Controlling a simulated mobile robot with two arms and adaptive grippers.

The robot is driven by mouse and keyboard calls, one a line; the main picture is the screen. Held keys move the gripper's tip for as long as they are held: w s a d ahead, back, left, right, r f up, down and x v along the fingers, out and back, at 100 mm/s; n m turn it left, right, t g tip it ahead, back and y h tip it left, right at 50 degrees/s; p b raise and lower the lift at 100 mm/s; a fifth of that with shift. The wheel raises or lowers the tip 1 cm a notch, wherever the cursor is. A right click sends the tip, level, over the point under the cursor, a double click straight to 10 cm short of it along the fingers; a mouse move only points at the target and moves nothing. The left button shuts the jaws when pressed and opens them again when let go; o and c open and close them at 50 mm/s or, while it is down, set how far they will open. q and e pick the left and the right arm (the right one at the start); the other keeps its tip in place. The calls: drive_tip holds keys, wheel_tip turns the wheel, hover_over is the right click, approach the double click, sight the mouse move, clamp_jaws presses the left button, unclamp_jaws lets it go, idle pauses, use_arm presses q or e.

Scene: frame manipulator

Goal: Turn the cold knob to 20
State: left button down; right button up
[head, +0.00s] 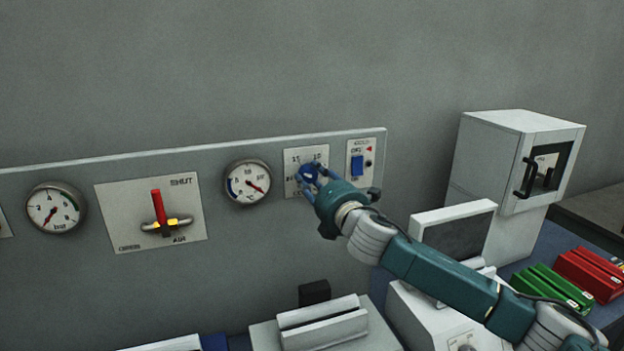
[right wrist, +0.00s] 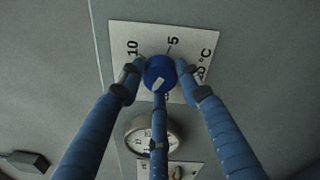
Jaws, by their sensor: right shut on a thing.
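The blue cold knob (head: 307,172) sits on a white dial plate (head: 292,157) at the right part of the wall panel. My right gripper (head: 311,180) is shut on the knob. In the right wrist view the knob (right wrist: 158,70) is between the fingers of my right gripper (right wrist: 157,76), and a white mark shows on its face. The numbers 10 and 5 and a °C sign are readable on the plate (right wrist: 190,42) there; fingers hide part of the scale. My left gripper is not in view.
A round °C gauge (head: 247,184) is left of the dial plate. A blue switch (head: 357,166) is close on its right. Further left are a red-handled valve (head: 158,207) and a bar gauge (head: 54,208). White equipment (head: 325,325) stands below the panel.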

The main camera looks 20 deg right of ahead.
drive_tip(key=n, duration=0.3)
drive_tip(key=shift+d+n, duration=0.15)
drive_tip(key=shift+n, duration=0.15)
drive_tip(key=n, duration=0.3)
drive_tip(key=shift+r+n, duration=0.25)
drive_tip(key=shift+n, duration=0.05)
drive_tip(key=shift+r+n, duration=0.1)
drive_tip(key=shift+n, duration=0.4)
drive_tip(key=shift+r, duration=0.15)
drive_tip(key=o, duration=1.2)
drive_tip(key=shift+c, duration=0.2)
